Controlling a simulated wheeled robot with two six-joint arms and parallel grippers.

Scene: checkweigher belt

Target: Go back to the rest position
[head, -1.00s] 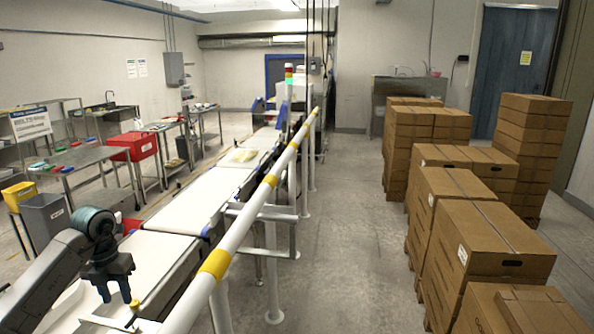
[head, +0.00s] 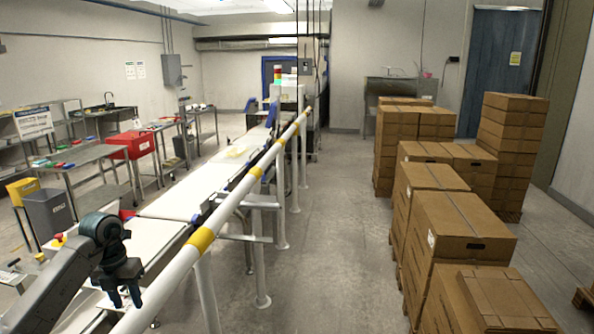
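My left gripper (head: 124,297) is in the lower left of the head view, pointing down at the end of my dark arm. Its two fingers are apart with a gap between them, and nothing shows in it. In the picture it lies over the near end of the white conveyor belt (head: 183,204), just left of the white and yellow guard rail (head: 230,205). Its exact height above the belt is hard to tell. My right gripper is not in view.
Open grey floor (head: 325,250) lies between rail and cartons. A red box (head: 132,145), a yellow bin (head: 22,190) and a grey bin (head: 50,213) are at left.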

